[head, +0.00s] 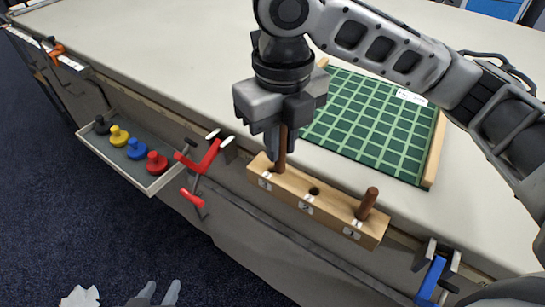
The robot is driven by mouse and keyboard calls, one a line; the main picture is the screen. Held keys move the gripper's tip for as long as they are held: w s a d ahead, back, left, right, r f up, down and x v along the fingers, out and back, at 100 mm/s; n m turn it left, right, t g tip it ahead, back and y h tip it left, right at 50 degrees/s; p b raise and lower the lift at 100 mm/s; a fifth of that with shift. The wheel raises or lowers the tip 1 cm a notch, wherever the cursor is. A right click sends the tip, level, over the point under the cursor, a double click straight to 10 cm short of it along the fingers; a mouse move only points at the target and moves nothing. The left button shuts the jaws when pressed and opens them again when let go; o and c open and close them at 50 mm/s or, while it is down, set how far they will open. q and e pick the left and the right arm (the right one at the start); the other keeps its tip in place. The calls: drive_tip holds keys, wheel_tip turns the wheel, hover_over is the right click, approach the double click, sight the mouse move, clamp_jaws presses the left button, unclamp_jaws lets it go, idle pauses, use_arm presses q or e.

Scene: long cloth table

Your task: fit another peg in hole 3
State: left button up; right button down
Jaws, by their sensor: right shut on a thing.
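A wooden block (330,215) with three holes in a row lies along the table's front edge, with small number labels on its front. A brown peg (367,203) stands in the hole at its right end, and the middle hole (314,191) is empty. My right gripper (279,135) is above the block's left end, shut on another brown peg (282,152). That peg is nearly upright, its lower end at the left-end hole; I cannot tell whether it has entered. My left gripper (158,293) is low at the bottom edge, fingers apart, empty and mostly out of frame.
A green gridded board (375,125) with wooden side rails lies behind the block. A tray (150,184) with black, yellow, blue and red knobbed pieces hangs at the front left. Red (200,160) and blue (431,277) clamps grip the table edge.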

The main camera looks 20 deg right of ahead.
drive_tip(key=shift+w+d+f+b, duration=0.1)
drive_tip(key=shift+w+f, duration=0.8)
drive_tip(key=shift+f, duration=0.6)
drive_tip(key=shift+w+d+f+b, duration=0.15)
drive_tip(key=shift+w+f, duration=0.7)
drive_tip(key=shift+f, duration=0.7)
drive_tip(key=shift+w+f+b, duration=0.1)
drive_tip(key=shift+w+f, duration=0.8)
drive_tip(key=shift+f, duration=0.6)
drive_tip(key=shift+f, duration=0.1)
drive_tip(key=c, duration=1.7)
unclamp_jaws()
drive_tip(key=shift+f, duration=0.1)
drive_tip(key=shift+o, duration=0.3)
wheel_tip(320, 180, up, 12)
drive_tip(key=p, duration=0.1)
drive_tip(key=shift+r, duration=0.25)
